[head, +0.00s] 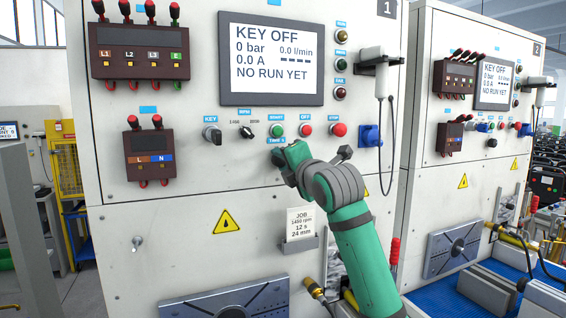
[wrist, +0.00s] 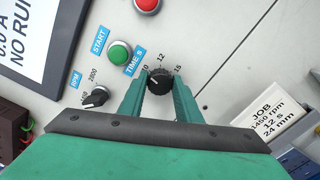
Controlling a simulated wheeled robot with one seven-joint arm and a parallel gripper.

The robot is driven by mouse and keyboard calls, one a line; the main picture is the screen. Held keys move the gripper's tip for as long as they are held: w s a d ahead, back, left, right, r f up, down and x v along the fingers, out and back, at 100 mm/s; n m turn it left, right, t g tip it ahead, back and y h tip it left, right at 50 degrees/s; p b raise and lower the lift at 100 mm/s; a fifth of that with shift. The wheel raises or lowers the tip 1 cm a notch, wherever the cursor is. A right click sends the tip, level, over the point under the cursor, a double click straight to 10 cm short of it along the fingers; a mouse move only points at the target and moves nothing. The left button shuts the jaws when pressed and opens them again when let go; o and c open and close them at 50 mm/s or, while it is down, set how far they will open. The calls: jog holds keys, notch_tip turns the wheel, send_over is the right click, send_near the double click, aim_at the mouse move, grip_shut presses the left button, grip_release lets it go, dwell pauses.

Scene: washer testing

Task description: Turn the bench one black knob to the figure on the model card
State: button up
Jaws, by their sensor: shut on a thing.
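Bench one's black TIME S knob (wrist: 159,81) sits between my gripper's two green fingers in the wrist view, with 10, 12 and 15 printed around it. Its pale mark looks turned toward the 10 side, but it is small. My gripper (wrist: 159,88) is shut on this knob. In the head view my gripper (head: 282,158) is against the panel below the START button and hides most of the knob. The model card (head: 300,224) reads JOB, 1450 rpm, 12 s, 24 mm; it also shows in the wrist view (wrist: 270,122).
A second black knob, RPM (head: 248,131), is to the left. The green START button (head: 276,131), red OFF button (head: 305,130) and red STOP button (head: 338,130) are close above. The display (head: 271,58) reads KEY OFF. Bench two (head: 470,150) stands right.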

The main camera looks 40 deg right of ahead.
jog(key=shift+f+n, duration=0.15)
jog(key=shift+n, duration=0.65)
jog(key=o, duration=1.1)
jog(key=shift+c, duration=0.2)
jog(key=shift+s, duration=0.1)
jog(key=v, duration=1)
jog(key=shift+s, duration=0.35)
jog(key=shift+w, duration=0.1)
